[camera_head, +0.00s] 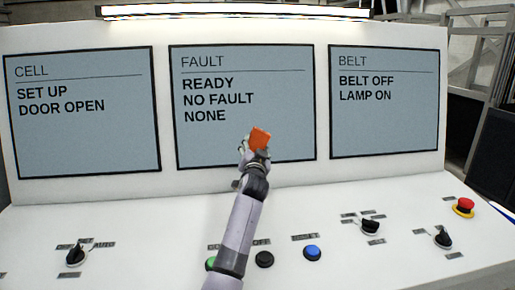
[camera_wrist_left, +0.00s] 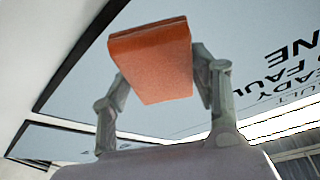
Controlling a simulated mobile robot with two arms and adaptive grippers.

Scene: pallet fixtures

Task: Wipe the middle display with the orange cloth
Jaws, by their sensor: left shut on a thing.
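The middle display (camera_head: 245,110) is headed FAULT and reads READY, NO FAULT, NONE. My left gripper (camera_head: 254,143) is in front of its lower part, right of centre. It is shut on the orange cloth (camera_head: 260,138), a small folded pad. The left wrist view also shows the cloth (camera_wrist_left: 152,60) between the two fingers, with the middle display (camera_wrist_left: 240,60) behind it. I cannot tell whether the cloth touches the screen. My right gripper is not in view.
The CELL display (camera_head: 85,120) is at the left and the BELT display (camera_head: 383,110) at the right. The sloping desk below bears a blue button (camera_head: 312,253), a black button (camera_head: 264,259), black selector switches (camera_head: 370,227) and a red emergency stop (camera_head: 465,206).

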